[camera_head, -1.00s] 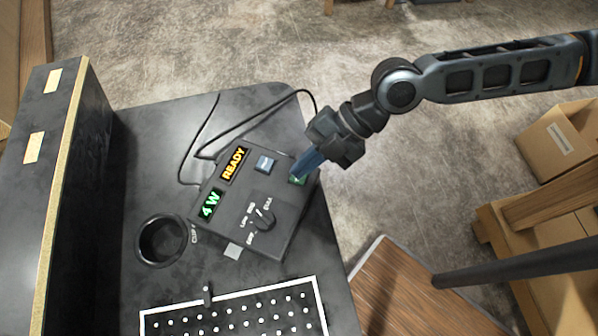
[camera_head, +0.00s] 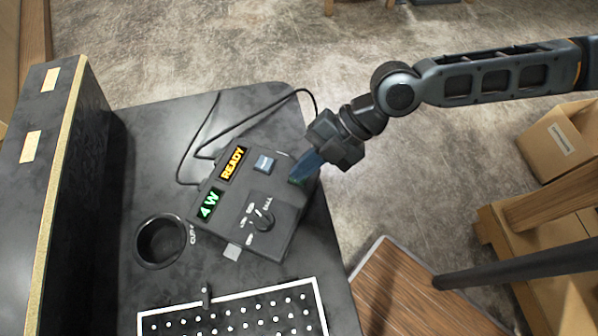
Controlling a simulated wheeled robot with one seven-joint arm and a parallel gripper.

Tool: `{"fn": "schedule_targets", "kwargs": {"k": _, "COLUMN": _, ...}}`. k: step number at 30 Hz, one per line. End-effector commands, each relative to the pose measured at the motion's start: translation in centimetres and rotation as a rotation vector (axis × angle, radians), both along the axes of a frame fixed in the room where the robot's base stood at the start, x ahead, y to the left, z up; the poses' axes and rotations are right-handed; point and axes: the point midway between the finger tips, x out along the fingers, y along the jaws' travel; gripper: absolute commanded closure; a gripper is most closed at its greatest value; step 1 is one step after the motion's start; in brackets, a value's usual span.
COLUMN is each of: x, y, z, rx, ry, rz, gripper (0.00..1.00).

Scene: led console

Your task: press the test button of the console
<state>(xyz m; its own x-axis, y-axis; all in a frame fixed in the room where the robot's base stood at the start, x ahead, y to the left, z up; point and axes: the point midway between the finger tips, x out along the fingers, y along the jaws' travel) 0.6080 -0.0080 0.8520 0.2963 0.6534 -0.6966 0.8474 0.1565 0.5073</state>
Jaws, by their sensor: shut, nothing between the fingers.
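The black console (camera_head: 222,222) lies at an angle on the dark table. Its displays read READY (camera_head: 232,163) in orange and 4 W (camera_head: 208,204) in green. A blue-grey button (camera_head: 264,163) sits beside the READY display, and a dial knob (camera_head: 263,220) is lower down. A green button (camera_head: 297,182) at the console's upper right edge is mostly hidden by my fingertips. My gripper (camera_head: 299,176) is shut and empty, pointing down and left at that green button. I cannot tell whether it touches it. The button labels are too small to read.
A cup holder ring (camera_head: 139,246) is left of the console, and a dotted white-bordered panel (camera_head: 235,310) lies in front. A cable (camera_head: 206,120) loops behind the console. A tall dark panel (camera_head: 72,180) stands at the left. Cardboard boxes (camera_head: 552,150) are at the right.

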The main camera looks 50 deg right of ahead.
Motion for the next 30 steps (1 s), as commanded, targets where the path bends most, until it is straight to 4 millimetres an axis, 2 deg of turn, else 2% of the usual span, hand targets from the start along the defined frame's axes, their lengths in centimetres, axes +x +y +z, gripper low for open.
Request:
{"fn": "schedule_targets", "kwargs": {"k": 20, "x": 0.0, "y": 0.0, "z": -0.4, "rx": -0.001, "ry": 0.001, "rz": 0.0, "gripper": 1.0}}
{"fn": "schedule_targets", "kwargs": {"k": 30, "x": 0.0, "y": 0.0, "z": 1.1, "rx": -0.001, "ry": 0.0, "rz": -0.001, "gripper": 1.0}}
